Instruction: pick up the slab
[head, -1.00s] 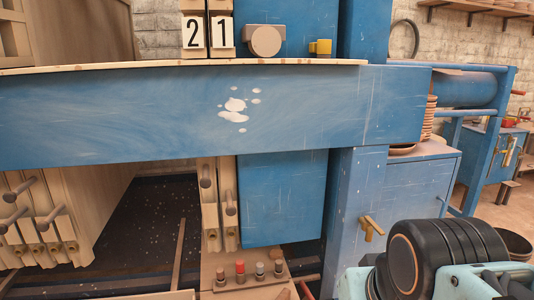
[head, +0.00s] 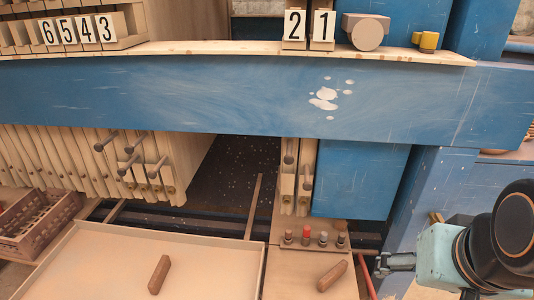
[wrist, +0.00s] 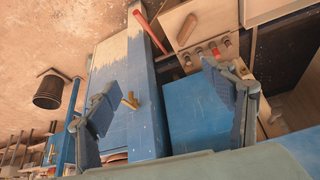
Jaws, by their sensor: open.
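No thing is marked as the slab. Two short brown blocks could be it: one (head: 159,274) lies in the wide shallow tray (head: 95,262), and one (head: 332,275) lies on the narrow board (head: 285,272) to its right. I cannot tell which is meant. In the wrist view, a dark brown block (wrist: 187,29) lies beside a row of small knobs, apart from my fingers. My gripper (head: 388,262) is at the lower right, to the right of both blocks. The wrist view shows my fingers (wrist: 165,112) spread wide with nothing between them.
A blue beam (head: 220,95) crosses above the tray. Small knobs (head: 323,238) stand behind the right block. Upright plates (head: 80,160) with handles hang at left, beside a crate (head: 35,225). A red bar (head: 366,275) runs between the board and my gripper.

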